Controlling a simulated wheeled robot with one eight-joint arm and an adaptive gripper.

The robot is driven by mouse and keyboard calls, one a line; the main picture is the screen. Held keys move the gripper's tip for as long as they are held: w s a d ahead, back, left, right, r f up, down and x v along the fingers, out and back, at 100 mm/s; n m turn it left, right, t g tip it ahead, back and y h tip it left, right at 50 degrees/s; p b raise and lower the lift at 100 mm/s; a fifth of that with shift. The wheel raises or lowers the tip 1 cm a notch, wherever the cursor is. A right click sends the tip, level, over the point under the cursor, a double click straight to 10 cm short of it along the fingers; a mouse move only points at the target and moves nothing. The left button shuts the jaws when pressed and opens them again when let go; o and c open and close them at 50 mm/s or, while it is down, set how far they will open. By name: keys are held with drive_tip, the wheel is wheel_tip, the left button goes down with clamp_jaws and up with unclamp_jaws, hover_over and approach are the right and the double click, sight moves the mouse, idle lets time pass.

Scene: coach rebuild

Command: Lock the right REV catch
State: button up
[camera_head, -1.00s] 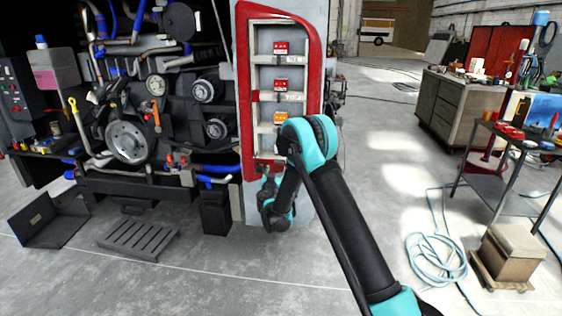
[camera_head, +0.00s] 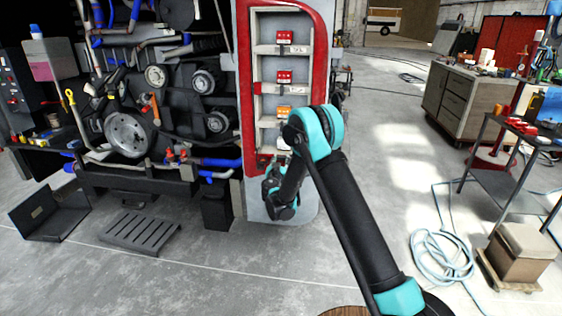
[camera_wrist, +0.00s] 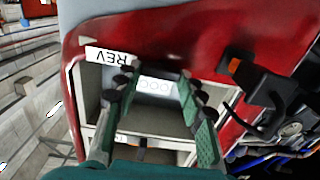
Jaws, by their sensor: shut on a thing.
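The REV label (camera_wrist: 107,57) shows upside down at the upper left of an open bay in the red-rimmed panel (camera_head: 326,60). A pale block with raised letters (camera_wrist: 155,86) lies in this bay between my fingers. My gripper (camera_wrist: 155,84) has one green finger on each side of the block and is shut on it; the contact points are hard to see. In the head view my gripper (camera_head: 274,166) is at the panel's lowest bay, partly hidden by my arm. A black fitting with an orange tab (camera_wrist: 240,66) is on the red rim. I cannot make out the right REV catch.
Red lamp blocks (camera_head: 284,37) and an orange one (camera_head: 284,112) sit in the bays above. The open engine (camera_head: 140,120) is left of the panel. A metal table (camera_head: 495,165) and coiled hose (camera_head: 440,257) stand right. The floor between is clear.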

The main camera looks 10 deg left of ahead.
drive_tip(key=shift+c, duration=0.8)
drive_tip(key=shift+n, duration=0.3)
drive_tip(key=n, duration=0.3)
drive_tip(key=shift+a, duration=0.1)
drive_tip(key=n, duration=0.9)
drive_tip(key=shift+a+f+n, duration=0.15)
drive_tip(key=shift+n, duration=0.25)
drive_tip(key=shift+f+n, duration=0.1)
drive_tip(key=shift+n, duration=2.1)
drive_tip(key=shift+s, duration=0.1)
